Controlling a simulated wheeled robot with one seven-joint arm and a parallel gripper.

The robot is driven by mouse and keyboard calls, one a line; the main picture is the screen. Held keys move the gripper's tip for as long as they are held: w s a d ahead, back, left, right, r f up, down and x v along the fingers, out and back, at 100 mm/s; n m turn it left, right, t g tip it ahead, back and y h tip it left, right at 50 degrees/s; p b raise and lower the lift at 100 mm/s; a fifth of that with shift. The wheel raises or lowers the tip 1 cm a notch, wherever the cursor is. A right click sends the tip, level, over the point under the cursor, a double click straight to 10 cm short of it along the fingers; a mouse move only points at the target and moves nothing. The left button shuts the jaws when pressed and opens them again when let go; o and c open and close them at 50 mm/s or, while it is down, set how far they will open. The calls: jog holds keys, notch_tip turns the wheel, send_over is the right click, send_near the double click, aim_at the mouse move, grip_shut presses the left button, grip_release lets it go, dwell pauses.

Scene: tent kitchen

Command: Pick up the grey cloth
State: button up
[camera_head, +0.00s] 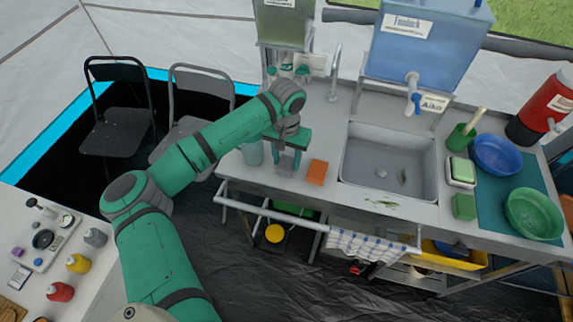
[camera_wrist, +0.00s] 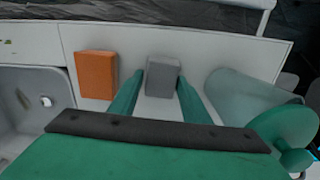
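The grey cloth (camera_wrist: 162,77) shows in the wrist view as a small grey block on the steel counter, just beyond my fingertips. My gripper (camera_wrist: 160,88) is open, with its two green fingers apart and pointing down at the counter on either side of the cloth's near edge. I see no clear contact between them. In the head view my gripper (camera_head: 287,166) is low over the counter, left of the sink, and largely covers the cloth.
An orange block (camera_wrist: 97,75) lies left of the cloth in the wrist view; it also shows in the head view (camera_head: 317,172). A translucent cup (camera_wrist: 243,95) is close on the right. The sink (camera_head: 391,162) lies beyond the orange block. The counter's front edge is near.

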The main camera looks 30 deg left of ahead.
jog(key=c, duration=0.5)
jog(key=shift+r, duration=0.9)
jog(key=s+d+r, duration=0.5)
jog(key=d+r, duration=0.6)
jog(key=d, duration=0.1)
jog(key=shift+s+d, duration=0.2)
jog(key=shift+d, duration=0.2)
jog(key=shift+r, duration=0.1)
